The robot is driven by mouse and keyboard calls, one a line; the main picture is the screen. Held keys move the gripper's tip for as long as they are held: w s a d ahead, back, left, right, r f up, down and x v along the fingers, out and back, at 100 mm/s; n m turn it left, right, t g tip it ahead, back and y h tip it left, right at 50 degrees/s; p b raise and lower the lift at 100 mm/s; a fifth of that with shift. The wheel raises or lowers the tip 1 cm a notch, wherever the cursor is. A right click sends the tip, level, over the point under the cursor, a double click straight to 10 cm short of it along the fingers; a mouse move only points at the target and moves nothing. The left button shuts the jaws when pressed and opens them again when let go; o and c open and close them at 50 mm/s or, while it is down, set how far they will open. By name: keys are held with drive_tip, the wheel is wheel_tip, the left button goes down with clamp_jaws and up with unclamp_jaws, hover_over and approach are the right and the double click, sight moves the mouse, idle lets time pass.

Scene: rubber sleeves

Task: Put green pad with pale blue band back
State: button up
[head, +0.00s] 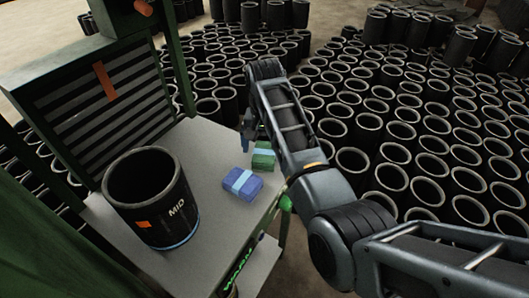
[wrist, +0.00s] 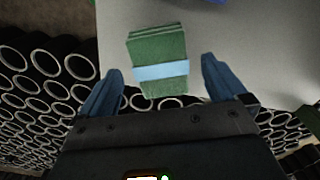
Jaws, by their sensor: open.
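The green pad with a pale blue band (head: 263,157) lies on the grey tabletop near its right edge, partly hidden behind my arm in the head view. My gripper (wrist: 162,85) is open, with a blue finger on each side of the pad and a gap to each. In the head view the gripper (head: 246,130) is mostly hidden by my arm.
A blue pad with a pale band (head: 242,184) lies close by on the grey table (head: 215,225). A large black sleeve marked MID (head: 150,205) stands to the left. A green slatted cabinet (head: 105,100) is behind it. Many black sleeves (head: 400,150) fill the floor beyond the table.

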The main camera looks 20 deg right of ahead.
sight(264, 153)
wheel_tip(264, 153, up, 9)
drive_tip(key=shift+p, duration=0.35)
drive_tip(key=shift+f, duration=0.1)
